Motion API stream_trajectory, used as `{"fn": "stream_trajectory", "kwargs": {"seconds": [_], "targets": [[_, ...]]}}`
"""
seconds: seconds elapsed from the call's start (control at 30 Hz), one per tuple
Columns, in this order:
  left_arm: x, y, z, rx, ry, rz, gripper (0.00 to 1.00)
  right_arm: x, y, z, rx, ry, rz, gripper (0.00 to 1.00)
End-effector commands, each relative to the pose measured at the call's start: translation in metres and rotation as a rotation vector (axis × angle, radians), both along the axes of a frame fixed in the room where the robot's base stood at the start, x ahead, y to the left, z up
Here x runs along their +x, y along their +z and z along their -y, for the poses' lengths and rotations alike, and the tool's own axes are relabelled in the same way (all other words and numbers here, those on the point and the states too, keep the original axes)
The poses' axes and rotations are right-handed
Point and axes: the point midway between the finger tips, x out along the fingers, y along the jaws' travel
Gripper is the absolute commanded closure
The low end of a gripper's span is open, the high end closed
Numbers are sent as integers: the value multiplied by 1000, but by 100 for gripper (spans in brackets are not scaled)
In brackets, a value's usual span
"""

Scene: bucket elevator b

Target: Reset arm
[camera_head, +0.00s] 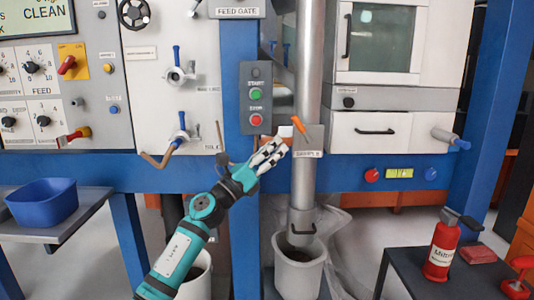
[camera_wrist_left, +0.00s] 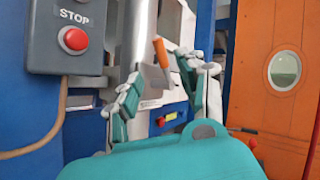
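My left gripper (camera_head: 276,149) is in front of the blue post and the steel pipe, just below and right of the button box. In the left wrist view its two fingers (camera_wrist_left: 168,82) are spread apart. An orange-handled lever (camera_head: 298,124) on the pipe shows just past the fingertips. In the left wrist view the lever (camera_wrist_left: 161,52) appears between the fingers, and I see no grip on it. My teal left arm reaches up from the bottom of the head view. My right gripper is not in view.
The button box (camera_head: 256,98) has green start and red stop buttons. The steel pipe (camera_head: 307,80) runs down to a white bucket (camera_head: 298,270). A blue bowl (camera_head: 42,203) stands on a left shelf. A red bottle (camera_head: 441,246) stands on a dark table (camera_head: 400,268) at right.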

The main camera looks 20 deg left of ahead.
Motion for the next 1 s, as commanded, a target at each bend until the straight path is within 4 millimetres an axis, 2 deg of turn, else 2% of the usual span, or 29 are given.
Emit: {"fn": "stream_trajectory", "kwargs": {"seconds": [0.2,0.63,0.73,0.77,0.87,0.97,1.0], "targets": [[-12,-8,-7,0,0,0,60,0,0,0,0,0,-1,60],[-12,-8,-7,-1,0,0,60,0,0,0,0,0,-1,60],[-13,-19,-7,-50,-2,-25,60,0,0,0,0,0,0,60],[-13,-27,-7,-90,-5,-47,60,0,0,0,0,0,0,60],[-17,-74,-13,-321,-9,-162,60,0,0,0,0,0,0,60],[-28,-141,-23,-636,13,-324,60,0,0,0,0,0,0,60],[-35,-170,-27,-764,31,-391,60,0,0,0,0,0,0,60]]}}
